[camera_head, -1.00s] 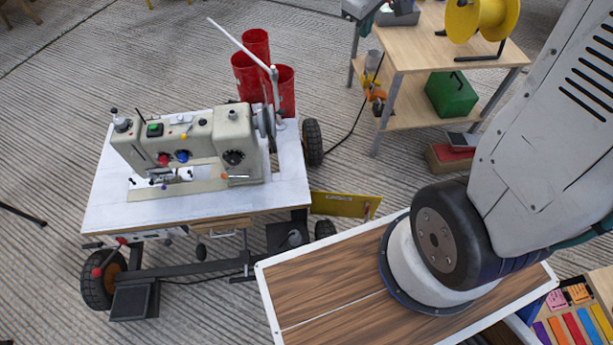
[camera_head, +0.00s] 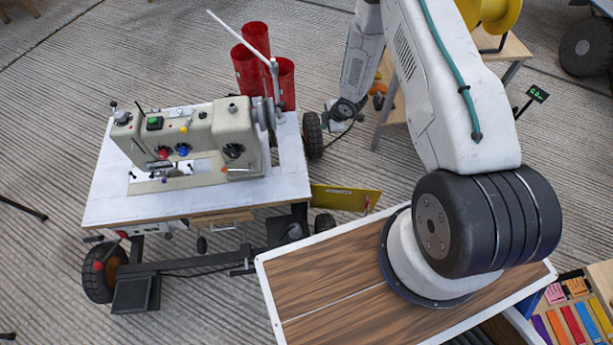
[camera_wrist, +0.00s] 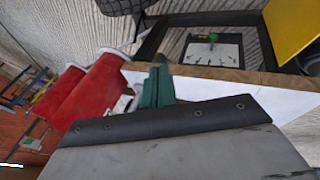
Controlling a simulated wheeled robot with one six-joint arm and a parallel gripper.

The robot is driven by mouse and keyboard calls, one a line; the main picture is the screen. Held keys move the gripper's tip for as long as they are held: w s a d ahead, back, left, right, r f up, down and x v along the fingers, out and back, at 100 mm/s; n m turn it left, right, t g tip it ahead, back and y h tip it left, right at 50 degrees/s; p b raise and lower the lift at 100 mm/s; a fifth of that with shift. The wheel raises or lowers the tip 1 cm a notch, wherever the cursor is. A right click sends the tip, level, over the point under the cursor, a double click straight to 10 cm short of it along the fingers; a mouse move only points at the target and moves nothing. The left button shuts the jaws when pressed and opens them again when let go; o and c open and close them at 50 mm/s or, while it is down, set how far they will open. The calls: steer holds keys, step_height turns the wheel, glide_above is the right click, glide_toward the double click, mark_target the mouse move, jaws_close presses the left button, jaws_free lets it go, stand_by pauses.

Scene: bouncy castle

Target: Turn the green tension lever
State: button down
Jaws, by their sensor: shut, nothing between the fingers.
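A beige sewing machine (camera_head: 195,140) stands on a white-topped wheeled cart (camera_head: 110,205). On its front are a black box with a green top (camera_head: 154,124), a red knob (camera_head: 163,153) and a blue knob (camera_head: 183,151). I cannot make out a green lever there. The wrist view shows a small green-topped part (camera_wrist: 213,38) over a pale plate in a dark frame, beyond the cart's edge; I cannot tell if it is the lever. My gripper's teal fingers (camera_wrist: 155,87) are shut and empty, apart from that part. In the head view my gripper is near the cart's right side, its fingers unclear.
A thin white arm (camera_head: 238,40) rises above the machine. A yellow board (camera_head: 345,197) lies right of the cart. A wooden shelf table (camera_head: 390,110) stands behind my arm.

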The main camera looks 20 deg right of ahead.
steer(key=s+a+f+n+y, duration=0.1)
steer(key=s+a+f+y, duration=0.15)
steer(key=s+f, duration=0.4)
steer(key=s+a+f+n+y, duration=0.1)
steer(key=s+a+f, duration=0.2)
steer(key=f, duration=0.6)
steer(key=x, duration=1)
steer(key=shift+n, duration=0.3)
steer(key=shift+s, duration=0.15)
steer(key=shift+w+d+r, duration=0.1)
steer(key=shift+w+d, duration=0.1)
steer(key=shift+w, duration=0.55)
steer(key=shift+w+d+r, duration=0.1)
steer(key=shift+w+d, duration=0.05)
steer(key=shift+w, duration=0.6)
steer(key=shift+r, duration=0.1)
steer(key=s+d+r, duration=0.1)
steer(key=d+r, duration=0.4)
steer(key=r, duration=0.3)
steer(key=shift+r, duration=0.2)
